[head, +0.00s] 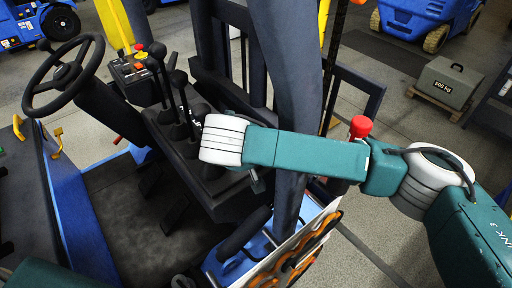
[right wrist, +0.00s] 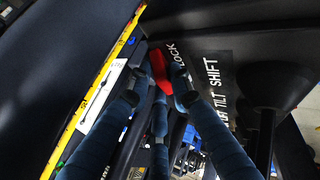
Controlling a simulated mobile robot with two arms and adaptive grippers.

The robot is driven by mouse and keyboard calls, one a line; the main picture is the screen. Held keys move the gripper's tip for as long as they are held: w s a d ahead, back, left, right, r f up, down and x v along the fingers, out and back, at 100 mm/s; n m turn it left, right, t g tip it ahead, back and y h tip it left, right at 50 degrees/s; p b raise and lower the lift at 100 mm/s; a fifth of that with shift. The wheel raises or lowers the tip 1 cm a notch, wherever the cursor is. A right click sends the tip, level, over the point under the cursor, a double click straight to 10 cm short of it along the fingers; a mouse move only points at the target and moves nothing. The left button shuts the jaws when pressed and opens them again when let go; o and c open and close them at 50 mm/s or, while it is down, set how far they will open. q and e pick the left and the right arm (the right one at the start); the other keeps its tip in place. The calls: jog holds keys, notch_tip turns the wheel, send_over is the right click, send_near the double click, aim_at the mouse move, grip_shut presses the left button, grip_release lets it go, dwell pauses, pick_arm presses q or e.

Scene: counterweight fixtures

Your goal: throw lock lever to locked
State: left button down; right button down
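A red lever handle (right wrist: 160,68) shows in the right wrist view beside the white LOCK lettering (right wrist: 173,52) on a dark panel. My right gripper (right wrist: 161,75) has its dark-blue fingers spread apart, with the red handle between their tips. I cannot tell whether any finger touches it. In the head view my right arm reaches in from the right and its white wrist (head: 222,138) hides the gripper and the red handle. The tall black levers (head: 178,100) stand on the console just left of the wrist. My left gripper is out of view.
A steering wheel (head: 63,77) stands at the left. A control box with buttons (head: 134,69) sits behind the levers. A dark mast post (head: 294,90) rises close to my right arm. A grey weight (head: 448,82) lies at the back right. TILT and SHIFT lettering (right wrist: 213,85) marks the panel.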

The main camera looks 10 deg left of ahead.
jog(key=shift+s+a+f+b, duration=0.15)
jog(key=shift+f+b, duration=0.15)
jog(key=shift+b, duration=0.25)
jog(key=shift+s+t+h+b, duration=0.1)
jog(key=shift+t+h+b, duration=0.2)
jog(key=shift+t, duration=0.2)
jog(key=shift+r, duration=0.2)
jog(key=c, duration=1.5)
grip_release()
jog(key=shift+c, duration=0.2)
